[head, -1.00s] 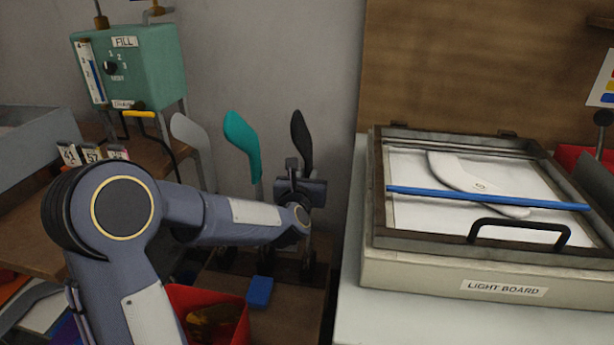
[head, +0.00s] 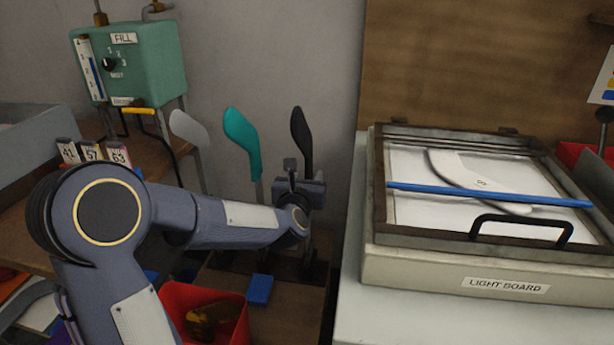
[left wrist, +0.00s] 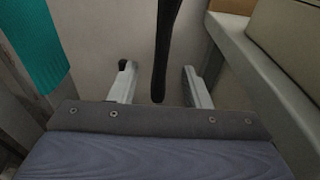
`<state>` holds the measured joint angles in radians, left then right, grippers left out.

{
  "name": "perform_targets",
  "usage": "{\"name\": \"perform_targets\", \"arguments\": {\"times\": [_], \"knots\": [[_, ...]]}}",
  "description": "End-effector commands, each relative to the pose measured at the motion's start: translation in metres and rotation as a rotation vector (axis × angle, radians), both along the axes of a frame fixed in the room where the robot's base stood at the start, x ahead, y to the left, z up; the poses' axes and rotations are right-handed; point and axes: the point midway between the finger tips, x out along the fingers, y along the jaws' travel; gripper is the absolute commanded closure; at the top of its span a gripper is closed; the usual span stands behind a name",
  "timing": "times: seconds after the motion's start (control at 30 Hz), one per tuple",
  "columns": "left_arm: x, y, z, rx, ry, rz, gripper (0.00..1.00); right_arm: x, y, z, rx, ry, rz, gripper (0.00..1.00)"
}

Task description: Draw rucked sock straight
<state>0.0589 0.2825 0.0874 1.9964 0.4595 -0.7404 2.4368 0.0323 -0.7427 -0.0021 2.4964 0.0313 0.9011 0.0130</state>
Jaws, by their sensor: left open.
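Three foot-shaped forms stand upright by the wall in the head view: a pale grey one (head: 190,135), a teal one (head: 240,140) and a black one (head: 302,140). The teal and black ones look sock-covered; I cannot make out rucks. My left gripper (head: 302,190) is in front of the black one's lower part and hides some of it. In the left wrist view, the black length (left wrist: 167,45) hangs between the two open fingers (left wrist: 160,86), with a gap on each side. The teal fabric (left wrist: 35,45) is at the left there. My right gripper is not in view.
A light board (head: 480,270) with a black handle and a blue bar (head: 490,194) over a white sock shape stands at right. A red bin (head: 180,295), a blue block (head: 260,290) and a green fill box (head: 145,65) are at left.

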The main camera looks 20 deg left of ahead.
Motion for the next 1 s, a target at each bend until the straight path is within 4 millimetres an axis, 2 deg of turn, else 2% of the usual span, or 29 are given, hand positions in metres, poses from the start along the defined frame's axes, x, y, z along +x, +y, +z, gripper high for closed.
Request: {"name": "perform_targets", "arguments": {"times": [0.13, 0.7, 1.0], "knots": [[-0.016, -0.004, -0.002, 0.0, -0.002, -0.001, 0.56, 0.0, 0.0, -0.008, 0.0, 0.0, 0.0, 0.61], [-0.069, -0.018, -0.001, 0.0, -0.001, -0.001, 0.56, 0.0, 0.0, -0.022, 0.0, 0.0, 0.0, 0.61], [-0.074, -0.019, -0.001, 0.001, 0.0, 0.0, 0.56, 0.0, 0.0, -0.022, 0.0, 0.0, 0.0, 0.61]]}}
